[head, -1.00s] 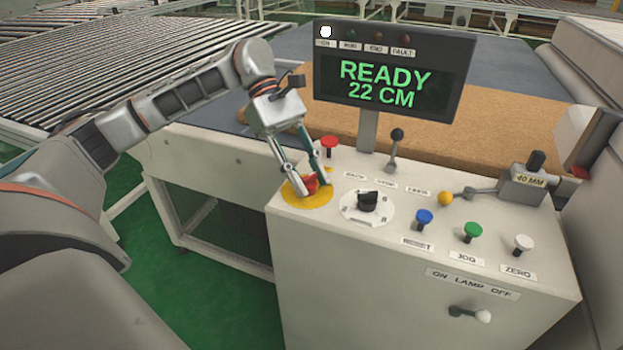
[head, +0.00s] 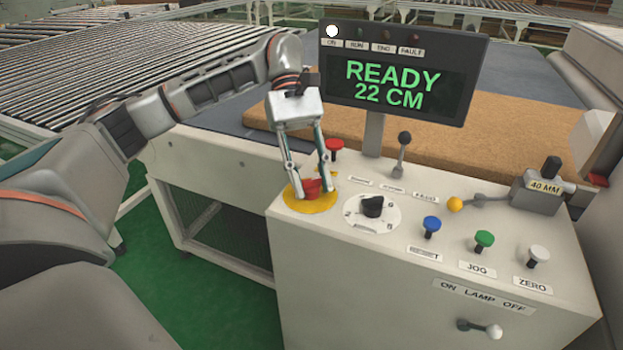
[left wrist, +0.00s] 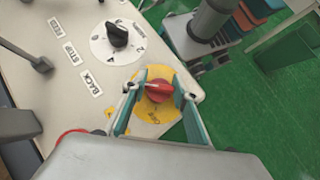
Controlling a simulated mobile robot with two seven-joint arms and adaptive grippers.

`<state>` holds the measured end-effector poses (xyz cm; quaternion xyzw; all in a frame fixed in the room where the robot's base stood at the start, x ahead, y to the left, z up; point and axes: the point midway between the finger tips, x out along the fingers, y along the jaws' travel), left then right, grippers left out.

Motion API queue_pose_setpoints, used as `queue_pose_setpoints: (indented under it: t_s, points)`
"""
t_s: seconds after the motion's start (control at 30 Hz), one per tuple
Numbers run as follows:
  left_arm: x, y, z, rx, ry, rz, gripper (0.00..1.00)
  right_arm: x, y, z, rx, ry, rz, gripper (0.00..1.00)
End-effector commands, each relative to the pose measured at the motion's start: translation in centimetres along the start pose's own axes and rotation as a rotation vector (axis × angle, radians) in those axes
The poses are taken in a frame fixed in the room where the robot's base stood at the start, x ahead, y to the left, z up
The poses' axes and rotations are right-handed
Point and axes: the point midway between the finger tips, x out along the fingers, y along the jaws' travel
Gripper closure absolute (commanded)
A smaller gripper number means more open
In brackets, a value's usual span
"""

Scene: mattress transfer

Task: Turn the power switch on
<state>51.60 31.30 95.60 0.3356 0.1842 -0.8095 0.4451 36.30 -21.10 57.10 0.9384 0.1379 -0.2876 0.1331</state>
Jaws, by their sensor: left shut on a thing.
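The power switch is a red rotary knob (head: 312,187) on a round yellow plate (head: 311,203) at the panel's near left corner. It also shows in the left wrist view as a red knob (left wrist: 158,91) on the yellow plate (left wrist: 160,72). My left gripper (head: 311,186) reaches down from above and is shut on the red knob, one finger on each side. The display (head: 391,86) reads READY 22 CM, and the white ON lamp (head: 332,31) above it is lit. My right gripper is not in view.
A brown mattress slab (head: 480,130) lies behind the panel.

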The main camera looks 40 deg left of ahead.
Motion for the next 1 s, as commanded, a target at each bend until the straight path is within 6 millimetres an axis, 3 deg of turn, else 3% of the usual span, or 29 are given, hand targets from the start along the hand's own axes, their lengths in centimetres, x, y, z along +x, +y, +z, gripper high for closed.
queue_pose_setpoints:
  t_s: [0.1, 0.13, 0.2, 0.63, 1.0]
  points:
    - [0.0, 0.0, -0.1, 0.0, 0.002, 0.002, 0.93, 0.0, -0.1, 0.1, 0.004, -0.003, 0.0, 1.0]
    - [0.0, 0.0, -0.1, 0.0, 0.002, 0.002, 0.64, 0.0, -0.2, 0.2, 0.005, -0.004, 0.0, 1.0]
    - [0.0, 0.0, -0.1, 0.0, 0.001, 0.001, 0.54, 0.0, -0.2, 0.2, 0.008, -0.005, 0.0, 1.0]
    - [-0.7, 0.0, 0.0, -0.002, 0.001, 0.002, 0.54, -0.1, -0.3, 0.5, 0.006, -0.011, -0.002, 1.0]
    - [-6.4, 0.1, 0.1, -0.002, 0.003, 0.004, 0.54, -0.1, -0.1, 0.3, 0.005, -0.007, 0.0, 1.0]
